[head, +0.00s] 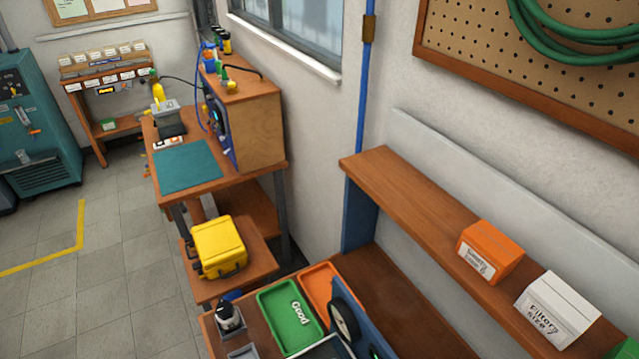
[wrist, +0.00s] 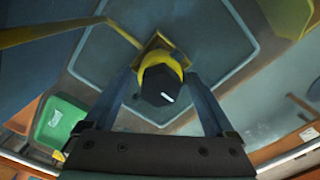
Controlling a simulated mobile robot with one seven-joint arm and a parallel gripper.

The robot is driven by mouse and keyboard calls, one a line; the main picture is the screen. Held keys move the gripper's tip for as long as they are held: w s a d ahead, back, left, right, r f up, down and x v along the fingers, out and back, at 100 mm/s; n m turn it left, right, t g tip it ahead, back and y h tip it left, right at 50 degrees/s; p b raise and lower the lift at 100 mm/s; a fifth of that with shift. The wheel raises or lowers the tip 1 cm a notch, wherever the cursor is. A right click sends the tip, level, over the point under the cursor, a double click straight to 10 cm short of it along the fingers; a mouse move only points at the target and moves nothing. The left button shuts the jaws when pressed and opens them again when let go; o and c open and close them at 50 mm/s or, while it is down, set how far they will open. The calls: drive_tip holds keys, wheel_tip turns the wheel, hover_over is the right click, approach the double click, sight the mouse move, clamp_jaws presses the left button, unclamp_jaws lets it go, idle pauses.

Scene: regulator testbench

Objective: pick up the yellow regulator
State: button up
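The yellow regulator (wrist: 160,62), with its black knob (wrist: 163,84) facing the camera, is in the middle of the wrist view. My gripper (wrist: 160,78) is open, with one finger on each side of the regulator. The fingertips are close to its body; contact cannot be made out. The regulator's far side is hidden behind the knob. My gripper does not show in the head view, and I cannot pick out this regulator there.
A green "Good" tray (head: 290,318) and orange tray (head: 320,285) are on the near bench. A gauge (head: 345,320) and black-knobbed item (head: 229,317) stand nearby. A yellow case (head: 219,246) is beyond. A shelf (head: 400,185) runs along the wall.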

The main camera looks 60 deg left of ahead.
clamp_jaws()
drive_tip(key=shift+r, duration=0.1)
drive_tip(key=shift+r, duration=0.1)
idle(0.3)
